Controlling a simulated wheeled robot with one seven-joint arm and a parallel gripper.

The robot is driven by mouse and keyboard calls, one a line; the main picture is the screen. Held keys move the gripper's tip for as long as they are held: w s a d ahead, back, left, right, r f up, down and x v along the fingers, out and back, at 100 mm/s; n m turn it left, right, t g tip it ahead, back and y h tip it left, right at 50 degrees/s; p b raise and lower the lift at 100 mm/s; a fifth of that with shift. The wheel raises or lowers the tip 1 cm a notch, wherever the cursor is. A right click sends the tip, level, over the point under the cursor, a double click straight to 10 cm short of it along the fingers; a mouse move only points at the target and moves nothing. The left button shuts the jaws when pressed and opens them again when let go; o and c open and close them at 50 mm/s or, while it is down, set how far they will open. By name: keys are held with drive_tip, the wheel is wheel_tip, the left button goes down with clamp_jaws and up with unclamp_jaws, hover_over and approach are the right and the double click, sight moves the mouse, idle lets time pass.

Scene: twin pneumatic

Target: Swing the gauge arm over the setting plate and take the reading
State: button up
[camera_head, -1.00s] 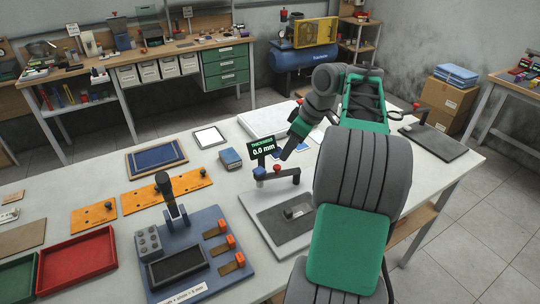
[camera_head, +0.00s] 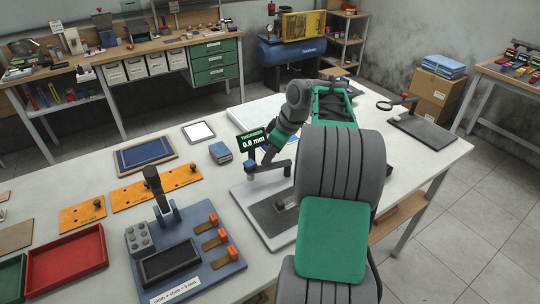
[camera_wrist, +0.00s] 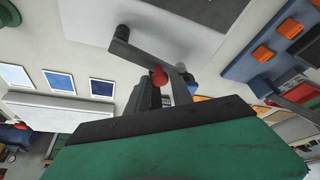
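The gauge has a black display (camera_head: 252,140) reading "THICKNESS 0.0 mm" above a blue-capped post. Its grey arm (camera_head: 284,170) reaches right from the post, above a light base with a dark top (camera_head: 252,205). The arm also shows in the wrist view (camera_wrist: 138,53), with a red knob (camera_wrist: 159,77). A small dark grey block (camera_head: 282,206) lies on the dark top; I cannot tell whether it is the setting plate. My gripper (camera_head: 268,158) is down at the arm and hides the knob in the head view. The knob appears between its dark fingers (camera_wrist: 160,88); contact is unclear.
A blue fixture with orange clamps (camera_head: 185,250) stands at front left, beside a red tray (camera_head: 68,262). Orange plates (camera_head: 155,190) and a small blue box (camera_head: 220,152) lie behind. A dark plate with a stand (camera_head: 425,132) is at the far right.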

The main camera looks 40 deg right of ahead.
clamp_jaws()
idle(1.0)
